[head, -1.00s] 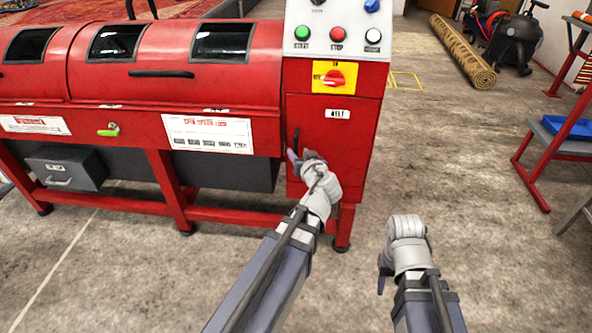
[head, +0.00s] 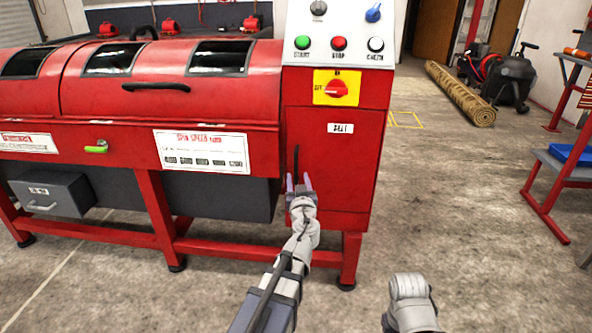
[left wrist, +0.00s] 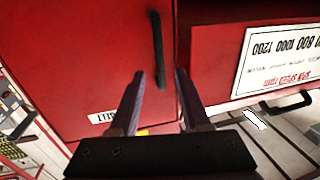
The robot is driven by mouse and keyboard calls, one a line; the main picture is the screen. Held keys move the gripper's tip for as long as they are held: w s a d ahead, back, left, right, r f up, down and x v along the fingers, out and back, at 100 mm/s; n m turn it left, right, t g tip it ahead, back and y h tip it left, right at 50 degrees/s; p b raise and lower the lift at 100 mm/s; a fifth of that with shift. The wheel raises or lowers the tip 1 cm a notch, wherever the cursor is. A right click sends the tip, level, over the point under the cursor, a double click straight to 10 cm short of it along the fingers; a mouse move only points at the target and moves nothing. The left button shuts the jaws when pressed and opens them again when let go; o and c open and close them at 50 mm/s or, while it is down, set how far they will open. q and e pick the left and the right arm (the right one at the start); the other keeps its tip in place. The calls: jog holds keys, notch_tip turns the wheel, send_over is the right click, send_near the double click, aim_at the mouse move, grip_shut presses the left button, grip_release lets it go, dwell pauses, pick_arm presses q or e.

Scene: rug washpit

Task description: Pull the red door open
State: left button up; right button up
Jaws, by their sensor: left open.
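The red door (head: 345,170) is the front panel of the machine's right-hand cabinet, with a white label reading "BELT". It looks shut. Its black vertical handle (head: 296,163) is near the door's left edge. My left gripper (head: 299,182) is open at the handle's lower end, fingers pointing at the door. In the left wrist view the handle (left wrist: 158,45) lines up between the two fingertips (left wrist: 160,75); I cannot tell whether they reach around it. Nothing is gripped. My right arm ends low in the head view; its fingers are mostly hidden.
Above the door are a yellow plate with a red rotary switch (head: 338,88) and a panel of buttons (head: 340,42). A red drum machine (head: 170,100) extends left. A rolled rug (head: 460,92) and red-framed rack (head: 548,195) are at right. The floor before the door is clear.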

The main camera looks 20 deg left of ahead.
aim_at(296, 169)
pick_arm(q)
jog(key=x, duration=0.7)
jog(key=shift+w, duration=0.1)
grip_shut()
dwell(1.2)
